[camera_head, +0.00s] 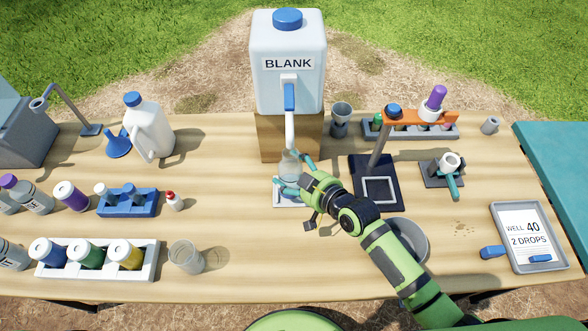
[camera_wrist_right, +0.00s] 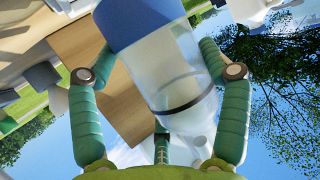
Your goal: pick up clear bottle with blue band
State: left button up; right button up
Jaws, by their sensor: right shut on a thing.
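A clear bottle (camera_head: 289,166) stands below the white spout of the BLANK container, over a small white pad (camera_head: 290,199). My right gripper (camera_head: 292,171) reaches in from the lower right, with its teal fingers around the bottle. In the right wrist view the clear bottle (camera_wrist_right: 180,80) lies between the fingers of the gripper (camera_wrist_right: 155,82). A dark ring circles it, and a wide blue area shows at its upper end. The gripper is shut on the bottle. In the head view the fingers hide part of the bottle. My left gripper is not in view.
The BLANK container (camera_head: 288,85) stands on a wooden block (camera_head: 270,137) directly behind the bottle. A grey bowl (camera_head: 410,243) sits beside my forearm. The table left of the pad is fairly clear.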

jog(key=s+b, duration=0.2)
jog(key=s, duration=1.3)
notch_tip(320, 180, up, 6)
jog(key=s+p, duration=0.1)
jog(key=p, duration=0.6)
